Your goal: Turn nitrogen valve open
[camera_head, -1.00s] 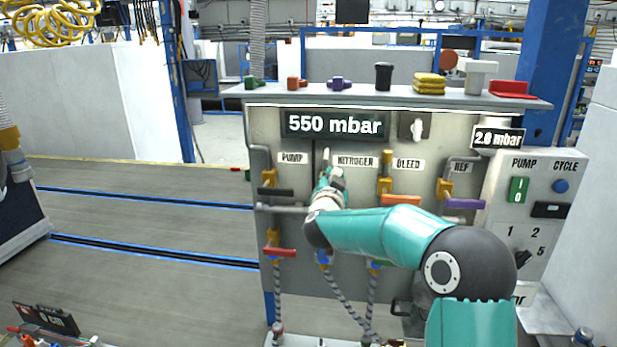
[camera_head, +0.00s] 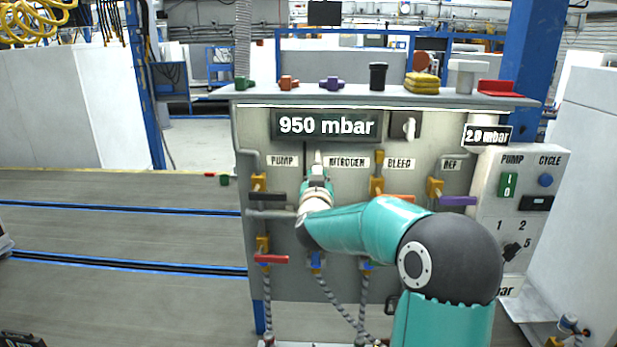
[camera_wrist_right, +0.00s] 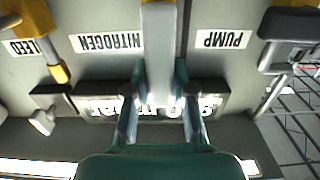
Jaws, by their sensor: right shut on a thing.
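The nitrogen valve's pale lever (camera_head: 318,158) shows above my right gripper (camera_head: 316,182), beside the NITROGEN label (camera_head: 349,162) on the grey panel. In the right wrist view, the lever (camera_wrist_right: 160,50) runs between the two fingers of my right gripper (camera_wrist_right: 160,85), with a bit of yellow valve body (camera_wrist_right: 158,3) at the top edge. The gripper is shut on the lever. In the head view my gripper and forearm hide most of the valve, and the lever stands roughly upright. The panel display (camera_head: 328,125) reads 950 mbar. My left gripper is out of view.
The pump valve's dark handle (camera_head: 266,196) is left of my gripper, with a red handle (camera_head: 271,259) below it. The orange bleed handle (camera_head: 400,198) and purple handle (camera_head: 457,201) are to the right. Several coloured items stand on the panel's top shelf (camera_head: 300,97).

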